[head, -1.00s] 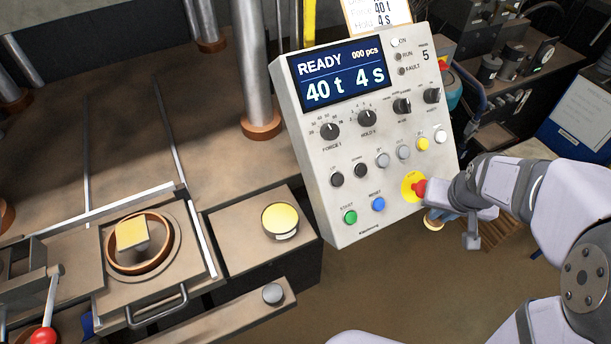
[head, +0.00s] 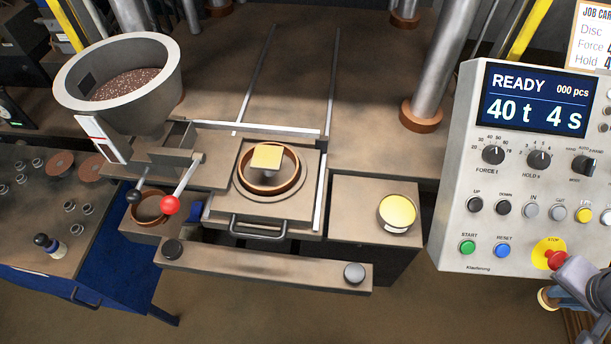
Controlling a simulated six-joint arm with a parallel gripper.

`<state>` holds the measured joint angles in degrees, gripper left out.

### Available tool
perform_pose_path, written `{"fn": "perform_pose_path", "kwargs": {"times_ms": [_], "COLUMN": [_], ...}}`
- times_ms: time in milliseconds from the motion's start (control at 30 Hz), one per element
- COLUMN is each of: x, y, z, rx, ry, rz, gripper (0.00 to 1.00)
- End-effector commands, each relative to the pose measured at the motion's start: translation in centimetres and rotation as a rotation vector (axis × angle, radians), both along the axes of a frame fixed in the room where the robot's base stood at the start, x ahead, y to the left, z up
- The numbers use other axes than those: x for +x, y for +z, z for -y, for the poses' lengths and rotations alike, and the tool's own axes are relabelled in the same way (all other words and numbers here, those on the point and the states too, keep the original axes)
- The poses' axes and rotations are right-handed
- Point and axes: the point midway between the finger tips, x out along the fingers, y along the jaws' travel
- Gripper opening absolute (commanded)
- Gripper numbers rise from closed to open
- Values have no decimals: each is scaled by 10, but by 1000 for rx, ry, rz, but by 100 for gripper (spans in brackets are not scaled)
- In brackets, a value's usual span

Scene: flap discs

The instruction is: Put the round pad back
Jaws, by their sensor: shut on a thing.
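My gripper (head: 572,280) is at the lower right, beside the control panel's red stop button, partly cut off by the frame edge. A small pale round pad (head: 547,298) with a blue part beside it shows just under the panel, at my gripper. My gripper is shut on it, though the fingertips are not plain to see. A square yellow-topped piece (head: 266,158) stands inside the brown mould ring (head: 245,184). A round yellow-topped tin (head: 397,211) sits on the side block to the right of the mould.
The control panel (head: 480,150) reads READY, 40 t, 4 s. Its red stop button (head: 556,260) is close to my arm. A grey hopper (head: 160,82) and a red-knobbed lever (head: 169,205) stand left. The press bed behind the mould is clear. A side table (head: 40,205) stands far left.

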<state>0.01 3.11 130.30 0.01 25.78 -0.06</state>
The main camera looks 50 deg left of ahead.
Motion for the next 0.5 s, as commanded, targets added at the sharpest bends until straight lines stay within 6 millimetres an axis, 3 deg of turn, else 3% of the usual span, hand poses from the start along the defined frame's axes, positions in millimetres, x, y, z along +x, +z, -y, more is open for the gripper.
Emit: {"fn": "perform_pose_path", "kwargs": {"times_ms": [233,500], "x": [1,1], "y": [20,71], "z": [5,17], "rx": [-2,-4], "ry": [13,63], "rz": [2,3], "gripper": [0,0]}}
